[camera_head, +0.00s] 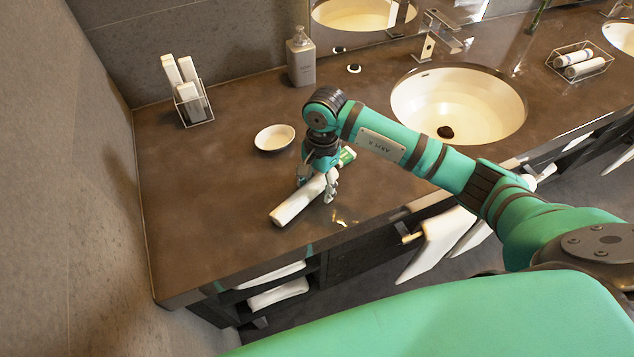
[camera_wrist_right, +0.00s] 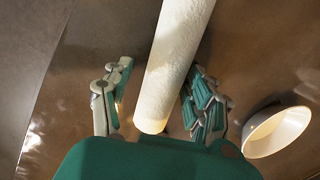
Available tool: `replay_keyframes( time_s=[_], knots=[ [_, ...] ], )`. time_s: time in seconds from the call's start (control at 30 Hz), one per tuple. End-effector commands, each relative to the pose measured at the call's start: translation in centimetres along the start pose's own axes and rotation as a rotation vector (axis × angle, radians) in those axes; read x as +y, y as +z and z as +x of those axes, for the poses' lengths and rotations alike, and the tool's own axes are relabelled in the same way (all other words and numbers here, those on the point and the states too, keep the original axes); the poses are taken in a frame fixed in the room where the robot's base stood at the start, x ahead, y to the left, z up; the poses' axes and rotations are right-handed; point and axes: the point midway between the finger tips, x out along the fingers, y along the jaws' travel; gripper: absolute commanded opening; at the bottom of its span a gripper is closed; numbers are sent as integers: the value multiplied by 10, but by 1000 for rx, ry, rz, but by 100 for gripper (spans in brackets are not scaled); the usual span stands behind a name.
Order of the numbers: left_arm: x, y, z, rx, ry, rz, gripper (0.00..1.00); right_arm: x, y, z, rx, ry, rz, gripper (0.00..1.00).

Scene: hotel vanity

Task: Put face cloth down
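The face cloth is a white roll (camera_head: 296,202) at the front of the brown counter, left of the near sink. My right gripper (camera_head: 319,188) reaches down over its back end, with a finger on each side. In the right wrist view the roll (camera_wrist_right: 170,65) runs between the two fingers (camera_wrist_right: 158,104). A gap shows between the roll and the left finger, and the right finger is close beside it. The fingers look open around the roll. The roll appears to lie on the counter; its back end is partly hidden by the gripper. My left gripper is not in view.
A small white bowl (camera_head: 274,137) stands behind the roll. The counter (camera_head: 205,225) is clear to the left, up to the wall.

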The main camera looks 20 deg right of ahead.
Motion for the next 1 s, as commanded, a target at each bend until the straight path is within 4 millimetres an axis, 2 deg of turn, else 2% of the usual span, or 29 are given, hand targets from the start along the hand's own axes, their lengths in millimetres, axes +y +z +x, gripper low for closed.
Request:
replay_keyframes(
  time_s=[0.4, 0.43, 0.57, 0.8, 1.0],
  knots=[
    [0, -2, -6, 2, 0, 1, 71, 0, 1, -6, 0, -1, 1, 66],
    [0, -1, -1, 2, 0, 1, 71, -1, 0, -7, 1, -3, 0, 66],
    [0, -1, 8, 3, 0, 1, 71, -1, -1, -29, 4, -7, -2, 66],
    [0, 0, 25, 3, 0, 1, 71, -1, -1, -82, 3, -5, 0, 66],
    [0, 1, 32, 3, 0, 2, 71, -1, 0, -112, 2, -2, 1, 66]
  ],
)
